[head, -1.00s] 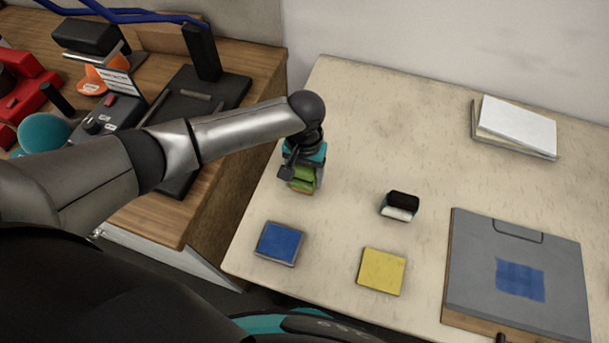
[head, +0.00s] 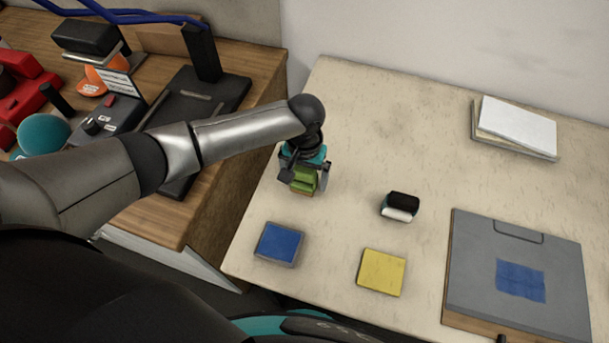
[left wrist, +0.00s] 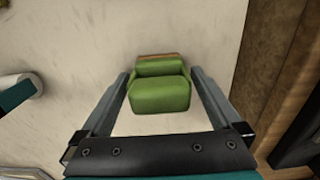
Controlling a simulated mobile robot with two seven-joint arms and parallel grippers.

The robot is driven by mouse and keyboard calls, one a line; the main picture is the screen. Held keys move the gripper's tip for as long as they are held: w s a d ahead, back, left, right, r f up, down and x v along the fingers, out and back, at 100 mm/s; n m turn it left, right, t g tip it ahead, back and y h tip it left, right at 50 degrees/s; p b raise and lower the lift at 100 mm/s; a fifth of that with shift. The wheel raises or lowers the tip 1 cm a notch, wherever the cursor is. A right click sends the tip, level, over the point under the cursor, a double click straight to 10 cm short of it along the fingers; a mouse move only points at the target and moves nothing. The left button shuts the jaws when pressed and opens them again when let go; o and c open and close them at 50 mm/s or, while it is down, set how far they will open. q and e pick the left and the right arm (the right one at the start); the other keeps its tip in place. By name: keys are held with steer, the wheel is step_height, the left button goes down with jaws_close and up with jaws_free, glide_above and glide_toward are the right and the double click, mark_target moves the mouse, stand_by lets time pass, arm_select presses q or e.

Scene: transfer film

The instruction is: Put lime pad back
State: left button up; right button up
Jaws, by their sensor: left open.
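The lime pad (head: 303,186) is a green padded block with a brown edge on the pale table, below my left gripper. In the left wrist view the lime pad (left wrist: 160,92) lies between the two fingers, with a brown strip along its far edge. My left gripper (head: 305,177) is open, with a finger on either side of the pad. Pale table shows beside the pad in the wrist view, and I see no firm grip on it. My right gripper is not in view.
A blue pad (head: 279,243) and a yellow pad (head: 381,272) lie near the table's front edge. A black-and-white block (head: 400,206) stands to the right. A grey board with a blue patch (head: 470,270) and papers (head: 518,125) are farther right. A wooden desk holds several items at left.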

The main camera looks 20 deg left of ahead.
arm_select(q)
step_height(320, 180, up, 12)
steer(key=shift+r+p, duration=0.15)
steer(key=shift+p, duration=0.6)
